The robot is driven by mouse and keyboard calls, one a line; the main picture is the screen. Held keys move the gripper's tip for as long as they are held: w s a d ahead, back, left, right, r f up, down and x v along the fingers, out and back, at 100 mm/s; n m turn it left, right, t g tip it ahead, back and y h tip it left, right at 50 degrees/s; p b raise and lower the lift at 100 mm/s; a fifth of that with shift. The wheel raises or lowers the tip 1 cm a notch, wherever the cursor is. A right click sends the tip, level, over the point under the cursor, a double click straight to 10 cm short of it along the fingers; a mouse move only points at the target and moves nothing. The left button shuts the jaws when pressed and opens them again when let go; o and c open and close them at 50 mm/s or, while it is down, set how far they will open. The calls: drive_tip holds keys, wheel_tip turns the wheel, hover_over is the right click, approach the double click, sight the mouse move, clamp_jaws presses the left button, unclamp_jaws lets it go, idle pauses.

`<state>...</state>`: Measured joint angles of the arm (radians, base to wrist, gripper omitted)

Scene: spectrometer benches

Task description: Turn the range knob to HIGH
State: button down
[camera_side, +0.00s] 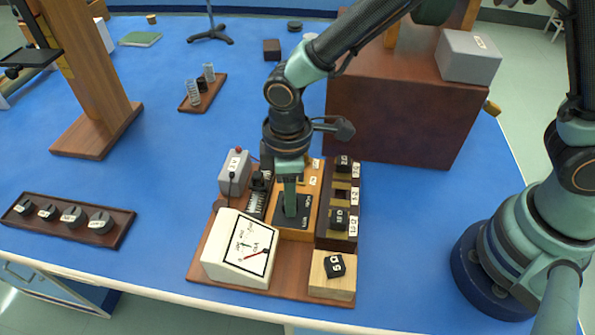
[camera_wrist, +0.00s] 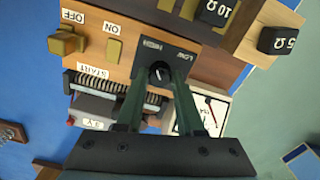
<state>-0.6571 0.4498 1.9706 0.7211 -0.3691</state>
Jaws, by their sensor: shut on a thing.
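The range knob (camera_wrist: 160,72) is small, round and dark with a pale pointer mark. It sits on a black plate (camera_wrist: 152,50) lettered HIGH and LOW, on the orange wooden box. My gripper (camera_wrist: 158,80) is shut on the knob, one finger on each side. In the wrist view the pointer mark shows between the fingers, but I cannot tell which label it points to. In the side view my gripper (camera_side: 290,208) reaches straight down onto the black plate (camera_side: 302,217), and its fingers hide the knob.
A white dial meter (camera_side: 240,248) stands in front, left of the plate. A 5 Ω block (camera_side: 334,266) rests on a wooden block at front right. A dark rack (camera_side: 327,228) with resistor blocks stands close on the right, and a grey 3 V box (camera_side: 233,174) on the left.

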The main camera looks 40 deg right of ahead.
drive_tip(key=c, duration=0.5)
unclamp_jaws()
drive_tip(key=shift+c, duration=0.2)
drive_tip(key=shift+r, duration=0.1)
wheel_tip(320, 180, up, 12)
drive_tip(key=d+r+m+t, duration=0.2)
drive_tip(key=d+m, duration=0.2)
drive_tip(key=d, duration=0.4)
drive_tip(key=s+d+r+m+t, duration=0.1)
drive_tip(key=d+m, duration=0.3)
drive_tip(key=d, duration=0.4)
drive_tip(key=s+d+r+m+t, duration=0.1)
drive_tip(key=d+r+m+t, duration=0.1)
drive_tip(key=d, duration=0.6)
drive_tip(key=shift+s+r+m+t, duration=0.25)
drive_tip(key=shift+r+m+t, duration=0.05)
drive_tip(key=shift+r+m, duration=0.6)
